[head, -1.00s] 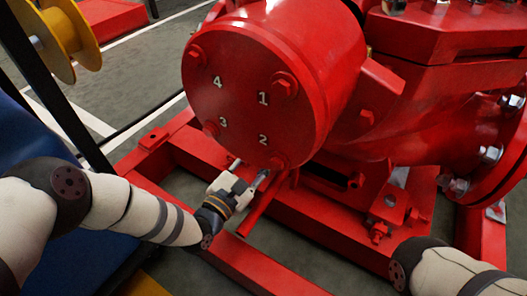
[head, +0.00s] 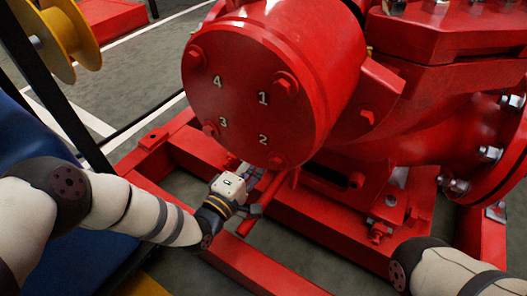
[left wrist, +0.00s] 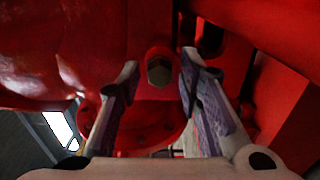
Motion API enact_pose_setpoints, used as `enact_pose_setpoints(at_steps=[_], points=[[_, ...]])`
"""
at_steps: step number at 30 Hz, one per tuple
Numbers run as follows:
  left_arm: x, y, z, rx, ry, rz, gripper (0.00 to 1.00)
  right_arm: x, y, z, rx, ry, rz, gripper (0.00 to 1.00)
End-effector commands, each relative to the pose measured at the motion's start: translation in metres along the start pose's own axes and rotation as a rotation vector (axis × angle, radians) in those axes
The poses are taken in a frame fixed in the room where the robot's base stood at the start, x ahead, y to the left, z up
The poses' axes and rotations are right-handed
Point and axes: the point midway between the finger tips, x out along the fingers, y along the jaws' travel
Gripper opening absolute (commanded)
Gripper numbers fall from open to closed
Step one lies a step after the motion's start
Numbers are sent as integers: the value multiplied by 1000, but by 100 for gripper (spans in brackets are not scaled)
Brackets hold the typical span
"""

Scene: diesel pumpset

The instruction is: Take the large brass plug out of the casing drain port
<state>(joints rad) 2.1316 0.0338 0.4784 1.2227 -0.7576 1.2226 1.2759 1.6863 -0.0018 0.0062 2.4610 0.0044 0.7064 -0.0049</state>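The brass plug (left wrist: 159,71) shows in the left wrist view as a dull hex head in a round red boss under the casing. My left gripper (left wrist: 160,63) is open, with one finger on each side of the plug's head and a visible gap to each. In the head view my left gripper (head: 252,190) is low beneath the round end of the red casing (head: 245,100). The plug is hidden there. My right forearm shows at the lower right, but its gripper is out of view.
Red base rails (head: 260,265) run below and around my left gripper. A round cover with bolts numbered 1 to 4 (head: 240,95) is just above it. A flanged pipe (head: 495,150) stands at the right. Grey floor shows between the rails.

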Motion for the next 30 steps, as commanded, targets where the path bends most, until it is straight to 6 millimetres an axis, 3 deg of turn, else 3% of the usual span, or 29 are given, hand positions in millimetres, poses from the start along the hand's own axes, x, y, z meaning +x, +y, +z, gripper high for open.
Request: enact_pose_setpoints(at_steps=[5,9,10,22,25,30], points=[[0,0,0,-1,0,0,33,0,0,-1,0,0,0,0],[0,0,0,-2,0,0,3,0,0,-1,0,0,0,0],[0,0,0,-2,0,0,0,0,0,-1,0,0,0,0],[0,0,0,-10,0,1,0,1,0,-2,0,0,0,0],[0,0,0,-216,0,0,0,1,0,-2,0,0,0,0],[0,0,0,-730,0,1,0,1,0,-2,0,0,0,0]])
